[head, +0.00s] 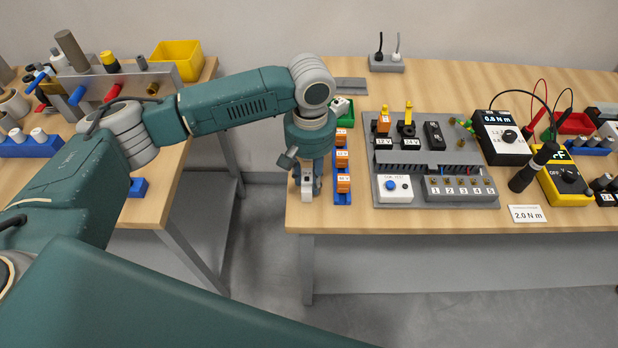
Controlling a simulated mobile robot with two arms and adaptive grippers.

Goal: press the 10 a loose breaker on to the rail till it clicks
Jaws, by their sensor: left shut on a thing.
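My left gripper (306,186) points down over the left end of the right-hand table, near its front edge. It is shut on a small light grey block (307,190), which looks like the loose breaker; no rating is readable on it. The fingers hide part of the block, and I cannot tell whether it touches the table top. The grey panel (382,204) stands to the right of the gripper, apart from it. A dark toothed strip (425,169) runs across its middle; I cannot make out the rail for certain. My right gripper is not in view.
A blue rack (342,199) with orange relays stands close right of the gripper. The panel carries relays, a button box (392,188) and numbered terminals (462,188). Meters, a torque tool (532,167) and a 2.0 N m card (526,214) lie farther right. A gap separates the two tables.

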